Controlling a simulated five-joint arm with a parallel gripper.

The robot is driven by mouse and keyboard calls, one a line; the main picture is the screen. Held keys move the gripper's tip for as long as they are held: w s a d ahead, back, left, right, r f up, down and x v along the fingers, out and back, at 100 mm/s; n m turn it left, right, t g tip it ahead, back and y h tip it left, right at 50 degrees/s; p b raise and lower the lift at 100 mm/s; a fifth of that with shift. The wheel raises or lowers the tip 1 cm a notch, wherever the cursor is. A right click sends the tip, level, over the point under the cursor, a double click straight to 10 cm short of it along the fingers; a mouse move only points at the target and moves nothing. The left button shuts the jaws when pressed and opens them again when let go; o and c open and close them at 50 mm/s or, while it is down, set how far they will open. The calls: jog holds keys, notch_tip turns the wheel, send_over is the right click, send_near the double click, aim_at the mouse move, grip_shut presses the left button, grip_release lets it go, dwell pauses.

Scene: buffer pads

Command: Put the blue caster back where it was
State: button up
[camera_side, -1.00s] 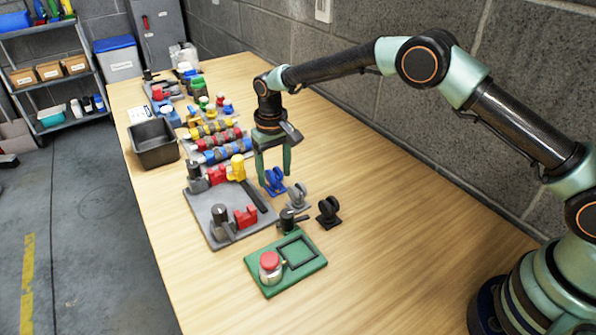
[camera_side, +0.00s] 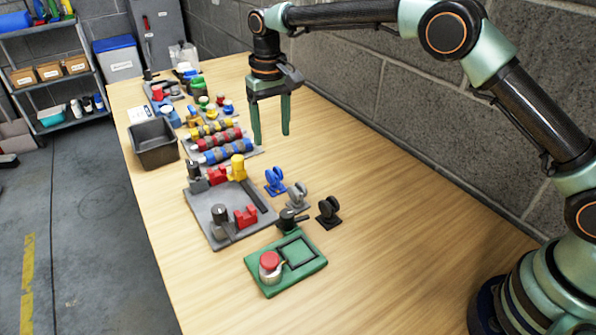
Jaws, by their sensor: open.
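The blue caster (camera_side: 275,182) stands on the wooden table, at the far end of a short row with a grey caster (camera_side: 297,195) and a black caster (camera_side: 328,211). My gripper (camera_side: 271,138) is open and empty. It hangs above the table, up and behind the blue caster in the picture, clear of it. Its two green fingers point down.
A grey fixture plate (camera_side: 226,229) with red and yellow blocks lies left of the casters. A green pad (camera_side: 309,271) with a red button is in front. A rack of coloured rollers (camera_side: 221,146) and a black bin (camera_side: 154,144) stand further back. The table's right side is clear.

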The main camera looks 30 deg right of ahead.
jog(key=s+d+r+t, duration=0.3)
jog(key=s+d+r, duration=0.7)
jog(key=r, duration=0.4)
jog(key=s+d+f+t, duration=0.1)
jog(key=s+d, duration=0.2)
jog(key=s, duration=0.4)
jog(key=s+d+f+t, duration=0.1)
jog(key=s+d+f, duration=0.1)
jog(key=s, duration=0.6)
jog(key=shift+d+f+t, duration=0.25)
jog(key=shift+d+t, duration=0.05)
jog(key=shift+d, duration=0.45)
